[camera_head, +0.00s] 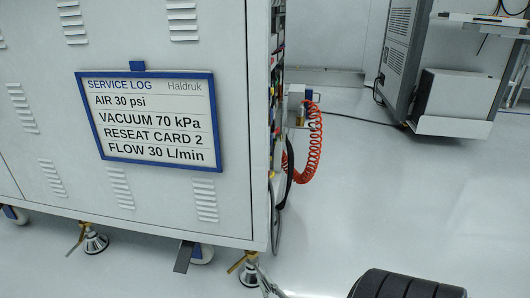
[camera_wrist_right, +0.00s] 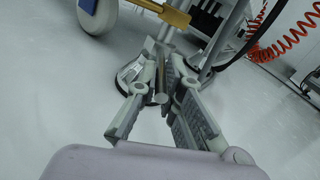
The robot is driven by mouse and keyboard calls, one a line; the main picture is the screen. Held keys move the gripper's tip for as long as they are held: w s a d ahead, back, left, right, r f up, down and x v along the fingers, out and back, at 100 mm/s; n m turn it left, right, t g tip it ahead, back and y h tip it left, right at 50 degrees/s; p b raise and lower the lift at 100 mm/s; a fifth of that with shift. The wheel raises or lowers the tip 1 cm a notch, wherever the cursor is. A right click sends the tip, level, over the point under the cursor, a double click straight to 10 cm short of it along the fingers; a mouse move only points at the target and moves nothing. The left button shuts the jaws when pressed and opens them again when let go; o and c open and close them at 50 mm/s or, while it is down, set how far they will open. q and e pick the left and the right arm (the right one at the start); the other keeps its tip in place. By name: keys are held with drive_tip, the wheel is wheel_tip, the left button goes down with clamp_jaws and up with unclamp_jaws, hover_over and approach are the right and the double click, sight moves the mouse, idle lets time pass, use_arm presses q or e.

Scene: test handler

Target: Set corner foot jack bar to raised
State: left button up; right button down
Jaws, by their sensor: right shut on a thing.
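The corner foot (camera_head: 250,275) stands under the near right corner of the white cabinet, with a brass piece (camera_head: 240,262) above its round pad. The pad (camera_wrist_right: 130,75) and the brass piece (camera_wrist_right: 165,12) also show in the right wrist view. My right gripper (camera_head: 264,282) is just right of this foot, low above the floor. In the right wrist view, its fingers (camera_wrist_right: 165,72) are closed around a thin grey bar (camera_wrist_right: 160,98), taken as the jack bar, whose end points toward the camera. The fingers hide much of the bar. My left gripper is not in view.
The cabinet (camera_head: 228,110) carries a service log sign (camera_head: 150,122). A second foot (camera_head: 95,242) and a caster (camera_head: 202,254) stand to the left. A red coiled hose (camera_head: 315,140) hangs behind.

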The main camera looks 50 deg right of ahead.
drive_tip(key=shift+d+f, duration=0.1)
drive_tip(key=c, duration=1.7)
unclamp_jaws()
drive_tip(key=v, duration=1.2)
drive_tip(key=shift+s, duration=0.1)
